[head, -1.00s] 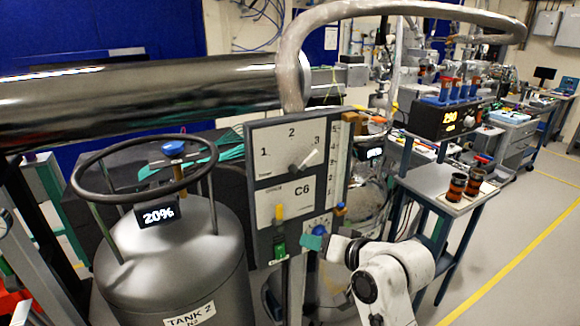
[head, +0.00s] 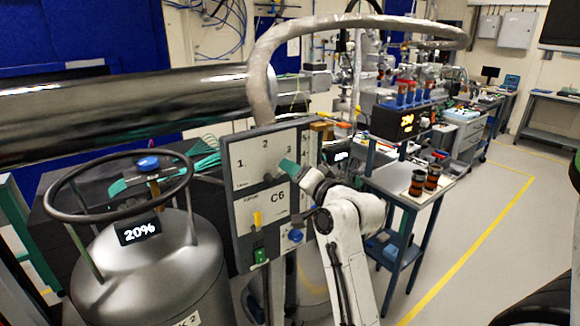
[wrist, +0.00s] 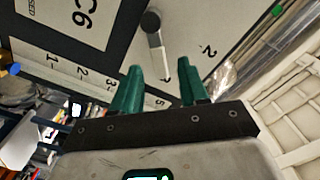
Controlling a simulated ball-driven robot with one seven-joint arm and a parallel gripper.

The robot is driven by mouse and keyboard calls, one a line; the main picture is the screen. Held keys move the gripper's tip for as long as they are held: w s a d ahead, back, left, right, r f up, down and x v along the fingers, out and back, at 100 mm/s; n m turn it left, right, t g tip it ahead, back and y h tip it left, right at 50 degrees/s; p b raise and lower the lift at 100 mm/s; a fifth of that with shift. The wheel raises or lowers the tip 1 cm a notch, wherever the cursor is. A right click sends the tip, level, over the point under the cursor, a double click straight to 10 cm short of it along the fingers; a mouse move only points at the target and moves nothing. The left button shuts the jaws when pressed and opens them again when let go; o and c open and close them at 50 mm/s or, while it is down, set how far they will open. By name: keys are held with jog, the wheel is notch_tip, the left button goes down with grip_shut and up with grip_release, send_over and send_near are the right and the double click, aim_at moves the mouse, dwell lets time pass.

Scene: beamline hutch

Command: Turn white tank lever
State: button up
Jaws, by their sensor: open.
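The white lever (wrist: 158,57) sits on a dark round pivot on the upright panel (head: 234,196) with the numbers 1, 2 and 3. In the wrist view it points down between my fingers. My gripper (wrist: 161,66) is open, with one green finger on each side of the lever's end in the picture. I cannot tell whether the fingers touch it or how deep they reach. In the head view my gripper (head: 284,170) is at the panel's upper right, beside the 3, and hides most of the lever.
Below on the panel are a yellow slider (head: 257,219), a green switch (head: 260,255) and a blue knob (head: 295,236). A grey tank (head: 150,270) with a 20% display stands left. A metal pipe (head: 120,105) runs behind. A small table (head: 400,185) stands right; open floor lies beyond.

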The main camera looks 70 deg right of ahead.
jog(key=shift+x, duration=0.85)
grip_shut()
